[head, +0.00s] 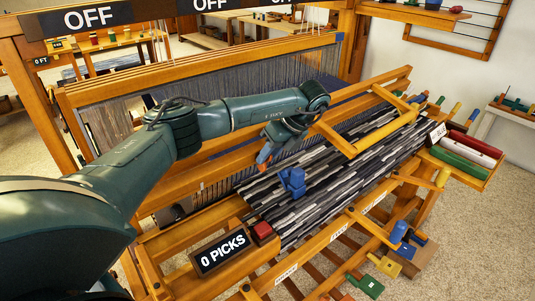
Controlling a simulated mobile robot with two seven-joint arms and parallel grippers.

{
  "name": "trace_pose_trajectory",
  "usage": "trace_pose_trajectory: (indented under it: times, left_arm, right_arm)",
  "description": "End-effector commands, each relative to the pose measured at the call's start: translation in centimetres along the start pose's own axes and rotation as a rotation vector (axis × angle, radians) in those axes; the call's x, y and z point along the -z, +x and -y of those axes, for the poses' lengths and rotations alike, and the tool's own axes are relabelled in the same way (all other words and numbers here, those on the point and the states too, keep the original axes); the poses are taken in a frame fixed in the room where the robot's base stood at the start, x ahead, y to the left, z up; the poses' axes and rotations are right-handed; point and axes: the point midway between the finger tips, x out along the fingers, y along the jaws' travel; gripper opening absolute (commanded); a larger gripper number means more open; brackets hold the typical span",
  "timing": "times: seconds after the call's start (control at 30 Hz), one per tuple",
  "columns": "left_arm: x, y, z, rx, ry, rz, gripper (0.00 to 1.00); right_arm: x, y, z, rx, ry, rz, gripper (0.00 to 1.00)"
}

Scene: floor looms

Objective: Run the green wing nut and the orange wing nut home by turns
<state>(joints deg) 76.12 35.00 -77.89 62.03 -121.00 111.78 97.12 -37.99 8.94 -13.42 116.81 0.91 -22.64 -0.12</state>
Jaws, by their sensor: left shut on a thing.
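My left arm reaches in from the left over the loom. Its gripper (270,150) points down above the upper edge of the striped cloth (340,165). A small orange piece (264,154) shows at its fingertips and looks like the orange wing nut. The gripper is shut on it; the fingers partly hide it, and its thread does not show. I cannot single out the green wing nut; several small green parts show at the loom's right end, too small to tell apart. My right gripper is not in view.
A blue block-like piece (292,181) sits on the cloth near my gripper. A wooden bar frame (372,135) rises over the cloth at right. A "0 PICKS" sign (222,252) and a red block (262,231) are at the front left. A side tray (468,170) holds coloured rolls.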

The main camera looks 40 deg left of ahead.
Motion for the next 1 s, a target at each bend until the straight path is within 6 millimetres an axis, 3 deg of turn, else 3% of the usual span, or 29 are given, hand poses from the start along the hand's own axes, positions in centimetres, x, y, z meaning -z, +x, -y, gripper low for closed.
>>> trace_pose_trajectory:
  times: [0.4, 0.97, 1.0]
  left_arm:
    - [0.01, -0.13, 0.49, -0.16, 0.027, 0.001, 0.01]
    - [0.0, -0.04, 0.57, -0.186, 0.033, 0.002, 0.01]
    - [0.0, -0.04, 0.57, -0.186, 0.033, 0.002, 0.25]
  right_arm:
    - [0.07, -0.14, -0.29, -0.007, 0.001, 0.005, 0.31]
    - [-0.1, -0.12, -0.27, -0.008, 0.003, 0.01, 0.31]
    - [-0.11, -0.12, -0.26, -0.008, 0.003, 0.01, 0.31]
